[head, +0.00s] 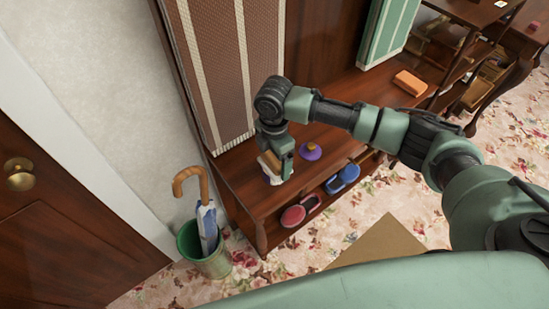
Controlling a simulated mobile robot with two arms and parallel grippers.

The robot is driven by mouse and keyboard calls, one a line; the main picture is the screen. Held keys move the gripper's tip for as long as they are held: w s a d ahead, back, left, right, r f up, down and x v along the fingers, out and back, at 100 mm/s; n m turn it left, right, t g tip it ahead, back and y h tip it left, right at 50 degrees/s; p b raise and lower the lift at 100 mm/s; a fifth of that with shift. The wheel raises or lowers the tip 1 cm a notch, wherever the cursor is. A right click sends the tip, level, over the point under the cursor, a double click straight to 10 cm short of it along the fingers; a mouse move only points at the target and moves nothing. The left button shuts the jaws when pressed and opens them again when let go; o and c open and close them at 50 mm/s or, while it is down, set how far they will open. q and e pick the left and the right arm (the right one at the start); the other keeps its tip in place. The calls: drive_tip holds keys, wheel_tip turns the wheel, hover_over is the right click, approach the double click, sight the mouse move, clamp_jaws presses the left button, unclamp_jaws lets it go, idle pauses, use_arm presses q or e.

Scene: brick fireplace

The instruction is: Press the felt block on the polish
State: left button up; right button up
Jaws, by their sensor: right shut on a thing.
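My right gripper (274,166) points down over the left end of the brown wooden bench (240,172). It is shut on a small pale block (270,163), which looks like the felt block; the fingers hide part of it. A whitish patch shows at its lower edge, and I cannot tell whether the block touches the bench. A round purple thing with an orange-brown top (311,151) sits on the bench just right of the gripper, apart from it. It may be the polish, but it is too small to tell. My left gripper is out of view.
An orange block (410,82) lies farther right on the bench. Red shoes (294,215) and blue shoes (342,179) are on the lower shelf. A green bin (206,258) with an umbrella (207,222) stands left of the bench. A striped panel (215,70) rises behind the gripper.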

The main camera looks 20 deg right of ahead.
sight(274, 157)
drive_tip(key=shift+s+f+p, duration=0.1)
drive_tip(key=shift+f+p, duration=0.05)
drive_tip(key=shift+p, duration=0.25)
idle(1.6)
wheel_tip(274, 157, up, 7)
drive_tip(key=p, duration=0.8)
idle(0.4)
idle(0.4)
